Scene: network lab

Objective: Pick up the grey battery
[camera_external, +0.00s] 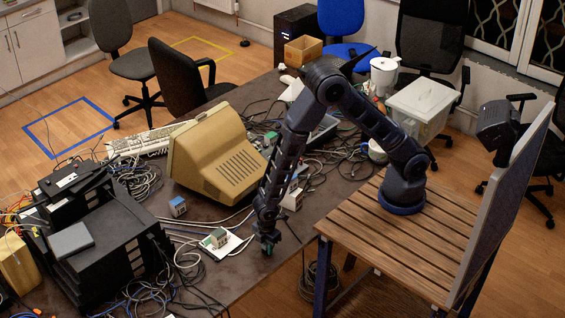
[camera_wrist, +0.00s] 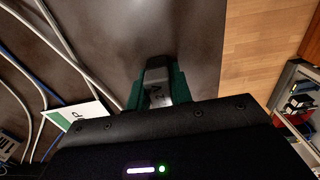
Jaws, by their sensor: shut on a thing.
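My gripper (camera_external: 267,246) is low over the dark table (camera_external: 240,275), close to its front right edge. In the wrist view my gripper (camera_wrist: 157,94) has its green-edged fingers on both sides of a small grey battery (camera_wrist: 157,84) with dark markings, and is shut on it. The battery's lower end is hidden by the gripper body. In the external view the battery is too small and too covered by the fingers to make out. I cannot tell whether it still touches the table.
A beige monitor (camera_external: 215,155), a small device on a white sheet (camera_external: 217,240), a blue-and-white block (camera_external: 178,206) and many loose cables lie left of my gripper. Black equipment boxes (camera_external: 105,250) stand further left. The table edge and floor are to the right.

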